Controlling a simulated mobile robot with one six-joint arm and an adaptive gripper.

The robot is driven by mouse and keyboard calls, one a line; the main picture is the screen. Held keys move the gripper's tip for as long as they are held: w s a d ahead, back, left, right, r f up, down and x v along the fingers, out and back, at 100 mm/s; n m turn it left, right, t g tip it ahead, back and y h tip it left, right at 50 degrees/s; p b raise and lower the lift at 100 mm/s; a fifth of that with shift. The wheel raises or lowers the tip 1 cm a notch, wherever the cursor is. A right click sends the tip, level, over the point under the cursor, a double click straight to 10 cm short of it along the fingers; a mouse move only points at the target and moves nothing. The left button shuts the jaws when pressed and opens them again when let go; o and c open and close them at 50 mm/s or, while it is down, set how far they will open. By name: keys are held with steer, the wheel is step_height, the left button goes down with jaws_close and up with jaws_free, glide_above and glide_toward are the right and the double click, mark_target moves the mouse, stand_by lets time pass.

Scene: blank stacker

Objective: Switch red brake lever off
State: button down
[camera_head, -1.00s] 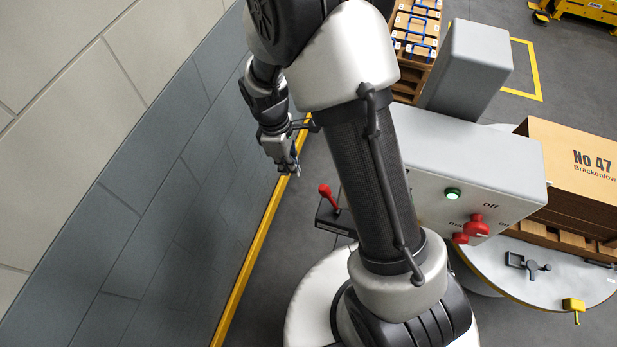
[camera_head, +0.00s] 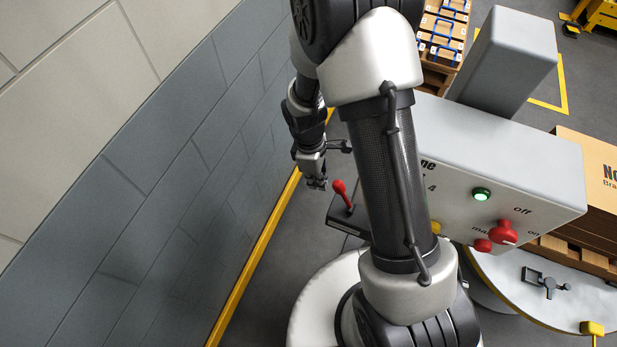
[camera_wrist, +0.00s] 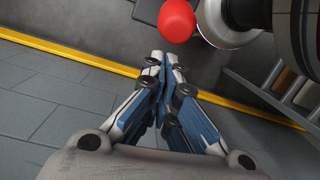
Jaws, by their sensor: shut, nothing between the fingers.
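The red brake lever (camera_head: 342,194) stands on a dark grey base (camera_head: 349,217) at the side of the grey machine. It leans up and toward the left in the head view. Its red knob (camera_wrist: 177,20) also shows at the top of the wrist view, just beyond the fingertips. My gripper (camera_head: 317,185) hangs left of the lever with a small gap between them. In the wrist view my gripper (camera_wrist: 168,58) has its blue-grey fingers together, with nothing between them. My arm hides part of the lever's base and the machine.
The grey machine box (camera_head: 500,170) carries a lit green button (camera_head: 481,194) and a red rotary switch (camera_head: 503,232). A tiled wall (camera_head: 150,180) with a yellow floor strip (camera_head: 262,240) runs close on the left. A carton (camera_head: 590,190) stands at the right.

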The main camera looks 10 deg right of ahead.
mark_target(334, 184)
steer(key=shift+s+d+r, duration=0.3)
steer(key=shift+d+r, duration=0.05)
steer(key=shift+d, duration=0.2)
steer(key=shift+r, duration=0.1)
steer(key=s+d+r+p, duration=0.2)
steer(key=shift+d, duration=0.3)
steer(key=shift+f, duration=0.1)
steer(key=shift+w, duration=0.1)
